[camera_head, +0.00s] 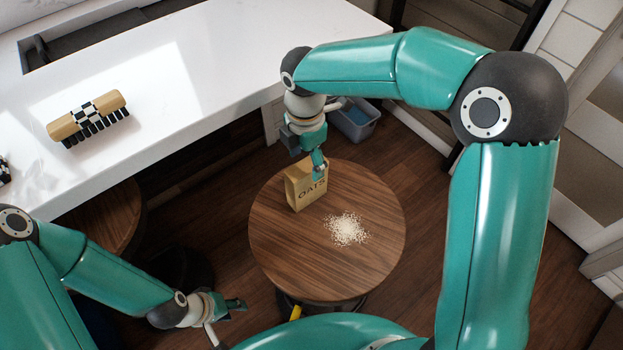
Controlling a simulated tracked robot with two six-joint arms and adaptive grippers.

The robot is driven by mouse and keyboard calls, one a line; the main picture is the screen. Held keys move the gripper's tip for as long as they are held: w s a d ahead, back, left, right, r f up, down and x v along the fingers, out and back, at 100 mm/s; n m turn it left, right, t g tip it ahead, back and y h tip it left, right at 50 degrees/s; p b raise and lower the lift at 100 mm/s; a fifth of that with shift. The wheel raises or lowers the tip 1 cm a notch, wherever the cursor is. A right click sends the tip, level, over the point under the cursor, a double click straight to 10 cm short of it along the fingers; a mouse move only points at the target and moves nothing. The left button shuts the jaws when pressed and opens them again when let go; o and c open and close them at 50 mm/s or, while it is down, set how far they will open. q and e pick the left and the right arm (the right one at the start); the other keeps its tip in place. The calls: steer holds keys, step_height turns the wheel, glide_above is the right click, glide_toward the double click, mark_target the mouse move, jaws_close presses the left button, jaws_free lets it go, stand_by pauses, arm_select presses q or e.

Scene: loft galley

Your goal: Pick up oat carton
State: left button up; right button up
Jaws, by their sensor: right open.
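The oat carton (301,192) is a tan box with "OATS" on its front. It stands upright on the round wooden table (275,250), near the table's back edge. My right gripper (314,168) is open at the carton's top. One finger overlaps the carton's upper right part in the picture; the other is not clearly visible. I cannot tell whether it touches the carton. My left gripper (236,305) is low at the left, apart from the table and the carton. Its jaw opening cannot be made out.
A pile of pale flakes (346,229) lies on the table right of the carton. A white counter (190,75) with a wooden brush (88,118) fills the upper left. A grey bin (357,122) stands on the floor behind. Another round wooden surface (108,218) is at left.

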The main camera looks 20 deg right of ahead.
mark_target(307, 183)
steer(key=shift+w+f, duration=0.15)
steer(key=shift+f, duration=1.8)
steer(key=shift+w+f, duration=0.1)
steer(key=shift+f, duration=1.8)
steer(key=c, duration=1)
steer(key=shift+c, duration=0.2)
steer(key=shift+r, duration=0.15)
